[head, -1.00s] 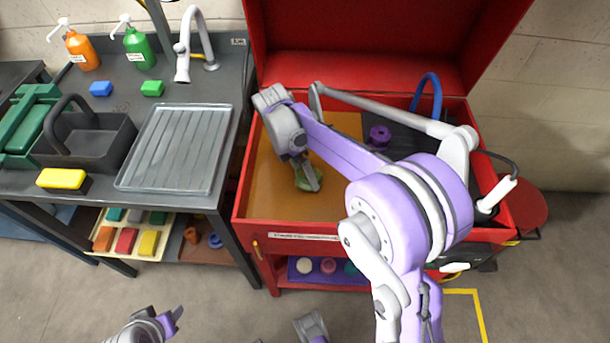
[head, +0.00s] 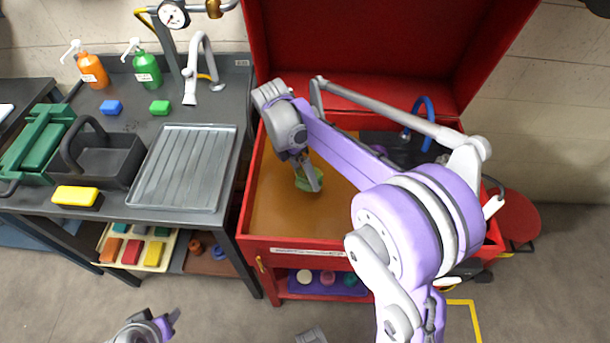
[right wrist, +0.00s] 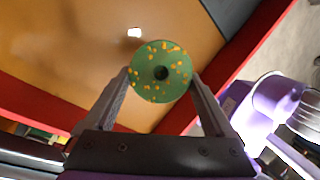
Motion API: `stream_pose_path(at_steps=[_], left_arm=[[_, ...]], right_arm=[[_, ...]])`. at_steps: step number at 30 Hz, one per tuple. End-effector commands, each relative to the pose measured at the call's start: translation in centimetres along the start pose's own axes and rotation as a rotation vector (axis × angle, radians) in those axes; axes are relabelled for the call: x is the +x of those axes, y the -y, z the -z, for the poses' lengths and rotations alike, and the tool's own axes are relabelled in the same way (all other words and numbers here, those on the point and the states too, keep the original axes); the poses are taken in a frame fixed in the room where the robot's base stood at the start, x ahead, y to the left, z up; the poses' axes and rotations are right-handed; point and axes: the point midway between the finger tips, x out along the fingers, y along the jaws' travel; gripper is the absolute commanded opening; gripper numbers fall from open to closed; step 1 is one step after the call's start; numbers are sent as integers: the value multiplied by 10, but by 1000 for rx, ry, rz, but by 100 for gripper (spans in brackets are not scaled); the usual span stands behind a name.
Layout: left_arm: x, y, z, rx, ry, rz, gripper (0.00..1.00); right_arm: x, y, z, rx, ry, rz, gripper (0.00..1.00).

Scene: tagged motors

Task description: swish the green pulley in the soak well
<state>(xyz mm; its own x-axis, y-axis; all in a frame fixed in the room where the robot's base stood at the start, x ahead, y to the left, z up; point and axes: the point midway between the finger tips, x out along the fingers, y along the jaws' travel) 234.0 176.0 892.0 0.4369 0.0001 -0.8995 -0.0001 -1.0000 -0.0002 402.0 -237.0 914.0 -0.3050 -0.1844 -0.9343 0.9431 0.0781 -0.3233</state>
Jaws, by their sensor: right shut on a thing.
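The green pulley (head: 309,184) shows in the head view between the jaws of my right gripper (head: 306,176), inside the red parts washer over its brown soak well (head: 275,205). In the right wrist view the pulley (right wrist: 160,72) is a green disc with orange spots and a dark centre hole. My right gripper (right wrist: 162,88) is shut on its sides. I cannot tell how deep the pulley sits in the brown liquid.
The red washer's front rim (head: 300,245) and raised lid (head: 350,45) bound the well. A purple part (head: 378,150) sits on the dark shelf at right, partly behind my arm. A ribbed drain tray (head: 185,168) and black caddy (head: 95,160) stand on the left bench.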

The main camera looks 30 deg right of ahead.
Motion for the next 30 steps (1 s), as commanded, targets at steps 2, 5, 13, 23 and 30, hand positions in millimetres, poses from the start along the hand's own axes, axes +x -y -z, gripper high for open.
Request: stream_pose_path(at_steps=[2, 5, 13, 23, 30], left_arm=[[-6, 0, 4, 0, -3, 0, 50], [-10, 0, 8, 0, -6, 0, 50], [-22, 0, 18, 0, -13, 0, 50], [-31, 0, 27, 0, -20, 0, 50], [-30, 0, 26, 0, -20, 0, 50]], right_arm=[[-9, 3, -2, 0, 1, 0, 33], [-17, 6, -3, 0, 1, 0, 33], [-38, 13, -6, 0, 1, -1, 33], [-55, 19, -9, 0, 1, 0, 33], [-54, 19, -9, 0, 0, 0, 33]])
